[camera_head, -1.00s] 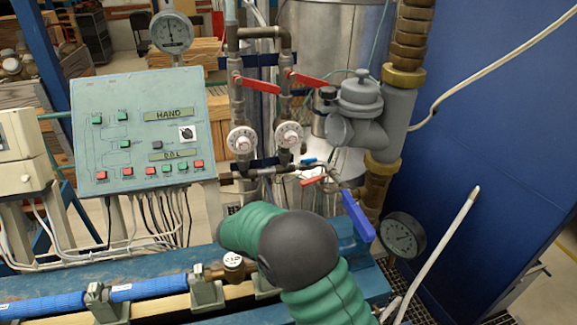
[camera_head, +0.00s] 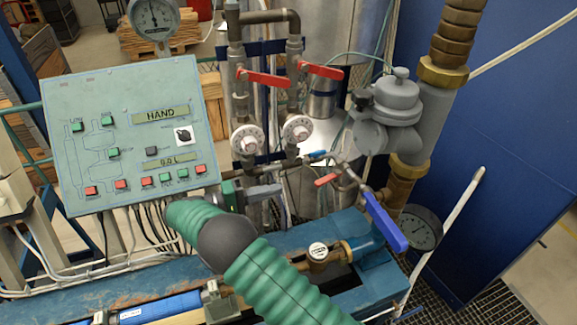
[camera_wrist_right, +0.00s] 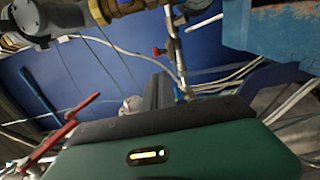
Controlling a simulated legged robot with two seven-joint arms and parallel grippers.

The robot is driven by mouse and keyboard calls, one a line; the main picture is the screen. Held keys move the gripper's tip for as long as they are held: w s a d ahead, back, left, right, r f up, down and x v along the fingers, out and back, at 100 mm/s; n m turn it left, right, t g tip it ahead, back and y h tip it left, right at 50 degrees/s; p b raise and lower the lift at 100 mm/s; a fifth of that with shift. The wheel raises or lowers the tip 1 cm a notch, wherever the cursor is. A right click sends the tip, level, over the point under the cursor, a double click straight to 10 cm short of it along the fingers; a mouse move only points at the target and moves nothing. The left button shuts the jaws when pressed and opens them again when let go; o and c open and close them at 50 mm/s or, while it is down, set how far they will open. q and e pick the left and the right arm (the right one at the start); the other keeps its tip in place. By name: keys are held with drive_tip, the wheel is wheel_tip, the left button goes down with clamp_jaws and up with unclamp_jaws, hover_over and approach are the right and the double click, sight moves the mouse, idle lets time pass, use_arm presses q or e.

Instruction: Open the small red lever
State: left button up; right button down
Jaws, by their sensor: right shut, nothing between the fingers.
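The small red lever (camera_head: 326,180) sits on a thin pipe right of the two white dials in the head view. A small red handle (camera_wrist_right: 160,51) on a pipe, likely the same lever, shows in the wrist view beyond the fingers. My right gripper (camera_head: 268,192) is shut and empty, left of the small red lever and apart from it, below the dials. Its dark fingers (camera_wrist_right: 158,92) show in the wrist view. My green arm comes in from the bottom and covers part of the bench. My left gripper is not in view.
Two larger red levers (camera_head: 264,77) (camera_head: 320,71) are above the dials. A blue lever (camera_head: 385,222) and a round gauge (camera_head: 420,228) stand to the right. A control panel (camera_head: 130,135) is close on the left. A grey meter (camera_head: 392,110) is on the thick pipe.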

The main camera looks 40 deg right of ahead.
sight(329, 178)
use_arm(q)
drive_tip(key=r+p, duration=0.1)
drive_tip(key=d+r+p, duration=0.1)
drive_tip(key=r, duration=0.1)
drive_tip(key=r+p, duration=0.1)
drive_tip(key=p, duration=0.1)
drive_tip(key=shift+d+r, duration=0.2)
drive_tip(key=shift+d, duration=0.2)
use_arm(e)
drive_tip(key=x, duration=1.1)
drive_tip(key=shift+w+d, duration=0.25)
drive_tip(key=shift+r+t, duration=0.15)
drive_tip(key=shift+t, duration=0.15)
